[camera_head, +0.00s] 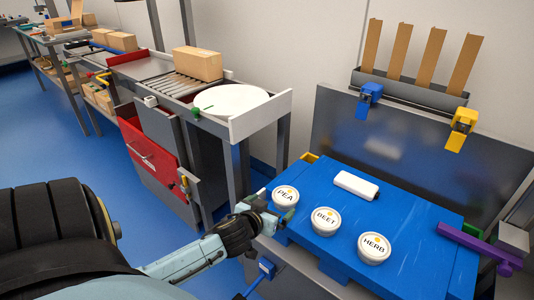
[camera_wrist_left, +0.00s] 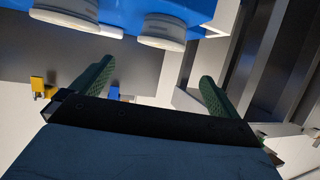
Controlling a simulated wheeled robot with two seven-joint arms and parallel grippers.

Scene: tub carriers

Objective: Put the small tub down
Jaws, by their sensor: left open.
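Three round white tubs with lids stand upright on a blue slatted platform (camera_head: 415,205). They are the PEA tub (camera_head: 285,196), the BEET tub (camera_head: 325,220) and the HERB tub (camera_head: 374,247). My left gripper (camera_head: 276,206) is open and empty, right beside the PEA tub at the platform's left edge. In the left wrist view its green fingers (camera_wrist_left: 154,85) are spread, with one tub (camera_wrist_left: 163,30) beyond them and another (camera_wrist_left: 75,20) to the left. My right gripper is out of view.
A white bottle-like object (camera_head: 356,185) lies behind the tubs. A purple bar (camera_head: 470,241) is at the platform's right, and a grey panel (camera_head: 415,150) stands behind. A roller bench (camera_head: 180,84) with a white disc (camera_head: 230,100) stands left. The platform's right middle is bare.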

